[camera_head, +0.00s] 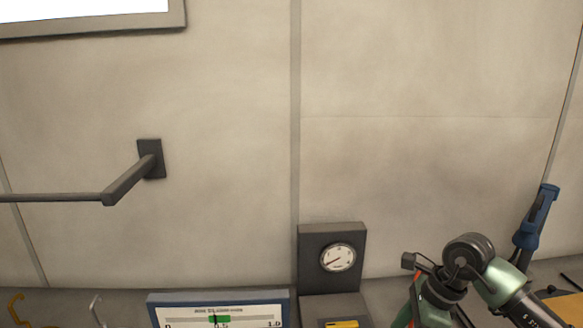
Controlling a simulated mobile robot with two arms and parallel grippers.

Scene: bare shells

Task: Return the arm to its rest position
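Part of my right arm (494,280), green with dark joints, shows at the lower right. It comes in from the bottom right corner, bends at a dark round joint and runs down out of the picture. A small dark bracket with a bit of orange sits at its left side. I make out no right gripper fingers. My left arm and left gripper are not in view.
A dark rail on a bracket (150,160) sticks out from the pale wall at left. A dark block with a round gauge (338,257) and a blue-framed scale panel (220,298) stand along the bottom. A blue-handled tool (536,225) stands behind my arm.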

